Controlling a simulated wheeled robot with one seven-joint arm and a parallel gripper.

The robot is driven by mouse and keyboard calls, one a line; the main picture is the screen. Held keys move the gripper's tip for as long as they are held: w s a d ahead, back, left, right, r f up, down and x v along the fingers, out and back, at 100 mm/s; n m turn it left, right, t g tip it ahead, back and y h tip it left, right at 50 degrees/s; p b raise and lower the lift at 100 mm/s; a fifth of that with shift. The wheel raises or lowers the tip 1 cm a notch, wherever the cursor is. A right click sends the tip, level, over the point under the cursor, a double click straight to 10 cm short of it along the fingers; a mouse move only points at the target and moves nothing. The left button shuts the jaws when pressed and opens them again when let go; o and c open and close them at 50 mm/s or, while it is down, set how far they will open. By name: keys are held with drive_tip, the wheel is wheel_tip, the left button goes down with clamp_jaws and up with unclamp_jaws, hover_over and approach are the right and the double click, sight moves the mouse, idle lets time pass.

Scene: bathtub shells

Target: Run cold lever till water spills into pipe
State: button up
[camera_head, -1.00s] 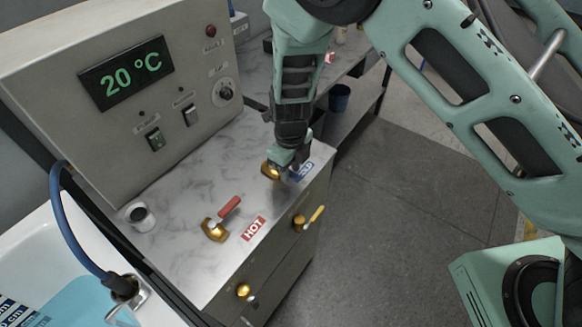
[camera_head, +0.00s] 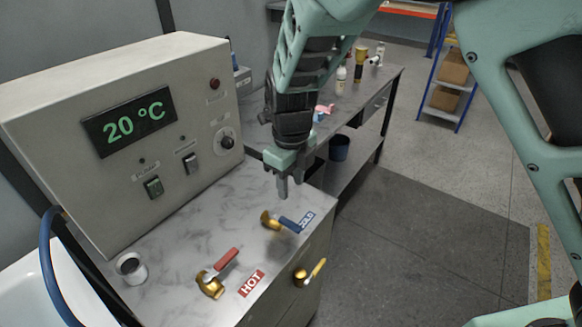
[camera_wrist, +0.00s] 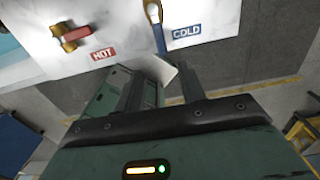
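No running water is visible.
The red hot lever (camera_head: 225,262) is left of the cold one. A control box (camera_head: 110,150) reading 20 °C stands behind. A white tub (camera_head: 30,290) is at left. Floor at right is clear.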

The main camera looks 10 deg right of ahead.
drive_tip(key=shift+r, duration=2.35)
